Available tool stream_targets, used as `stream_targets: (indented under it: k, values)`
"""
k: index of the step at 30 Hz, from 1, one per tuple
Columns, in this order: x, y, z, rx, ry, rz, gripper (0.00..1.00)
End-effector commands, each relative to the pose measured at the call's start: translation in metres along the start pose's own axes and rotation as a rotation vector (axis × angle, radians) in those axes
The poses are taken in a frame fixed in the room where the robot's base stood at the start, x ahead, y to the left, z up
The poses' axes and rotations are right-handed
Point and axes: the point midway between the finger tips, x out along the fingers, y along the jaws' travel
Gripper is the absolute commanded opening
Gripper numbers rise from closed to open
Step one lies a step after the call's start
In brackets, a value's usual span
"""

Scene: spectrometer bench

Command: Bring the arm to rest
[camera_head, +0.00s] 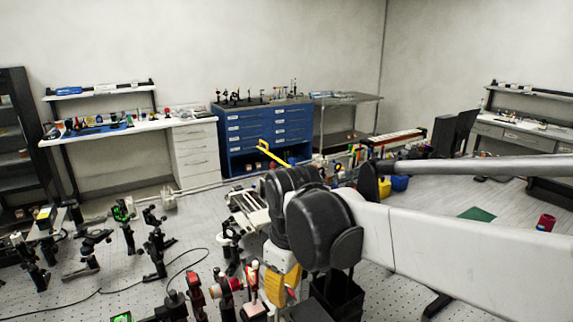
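My white arm (450,250) reaches in from the right edge of the head view. It ends at large black joints (322,228) near the middle, above the optics bench (190,285). My gripper cannot be made out; no fingertips show. The area below and behind the black joints is partly hidden by the arm.
Several mounted optics, including a green-lit one (122,211), stand on the bench at the lower left. A red-topped mount (196,293) is close to my arm. A blue drawer cabinet (265,135) and a white desk (140,126) stand along the back wall.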

Motion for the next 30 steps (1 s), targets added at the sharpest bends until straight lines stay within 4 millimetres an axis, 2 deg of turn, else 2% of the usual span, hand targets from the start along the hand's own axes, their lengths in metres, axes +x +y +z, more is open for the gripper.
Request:
stream_targets:
  k: [1, 5, 9, 12, 15, 21, 30]
  values:
    - [-0.008, 0.007, 0.028, 0.096, 0.029, 0.029, 0.26]
    - [-0.021, 0.017, 0.089, 0.352, 0.12, 0.107, 0.26]
    - [-0.024, 0.019, 0.15, 0.616, 0.223, 0.188, 0.26]
    - [-0.02, 0.016, 0.185, 0.774, 0.292, 0.237, 0.26]
    - [-0.015, 0.013, 0.21, 0.891, 0.346, 0.272, 0.26]
    - [-0.01, 0.01, 0.229, 0.993, 0.398, 0.304, 0.26]
    - [-0.01, 0.01, 0.23, 0.997, 0.401, 0.305, 0.26]
